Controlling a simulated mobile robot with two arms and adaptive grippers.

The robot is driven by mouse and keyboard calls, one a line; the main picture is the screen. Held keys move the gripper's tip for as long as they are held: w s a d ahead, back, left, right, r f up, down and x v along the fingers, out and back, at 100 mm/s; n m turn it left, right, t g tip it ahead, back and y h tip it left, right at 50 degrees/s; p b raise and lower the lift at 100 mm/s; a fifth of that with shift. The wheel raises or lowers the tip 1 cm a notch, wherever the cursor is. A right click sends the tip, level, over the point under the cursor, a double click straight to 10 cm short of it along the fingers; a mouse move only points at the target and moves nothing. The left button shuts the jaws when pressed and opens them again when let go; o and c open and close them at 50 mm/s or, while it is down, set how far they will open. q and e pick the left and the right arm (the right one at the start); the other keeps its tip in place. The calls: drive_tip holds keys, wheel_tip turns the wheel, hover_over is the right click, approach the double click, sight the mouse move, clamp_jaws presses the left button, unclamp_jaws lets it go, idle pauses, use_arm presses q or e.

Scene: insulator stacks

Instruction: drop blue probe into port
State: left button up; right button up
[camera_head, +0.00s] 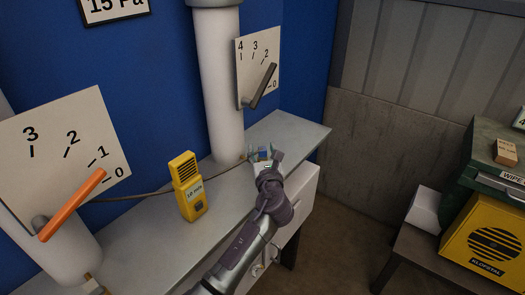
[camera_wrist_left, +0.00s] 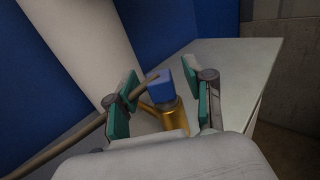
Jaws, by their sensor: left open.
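The blue probe (camera_wrist_left: 160,86) shows in the left wrist view as a small blue block at the end of a brown cable. It sits at the top of a gold cylindrical fitting (camera_wrist_left: 172,115), which looks like the port. How deep the probe sits in it cannot be told. My left gripper (camera_head: 262,154) is over the grey bench by the foot of the right white pipe. Its teal-padded fingers (camera_wrist_left: 158,92) are open, one on each side of the probe, with gaps visible. My right gripper is not in view.
The cable (camera_head: 140,197) runs across the grey bench (camera_head: 290,128) behind a yellow handheld meter (camera_head: 187,187). White pipes (camera_head: 218,90) with dial plates stand along the blue wall. A yellow case (camera_head: 485,240) and a green box (camera_head: 490,160) are at the right.

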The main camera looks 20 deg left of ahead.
use_arm(q)
drive_tip(key=v, duration=1.2)
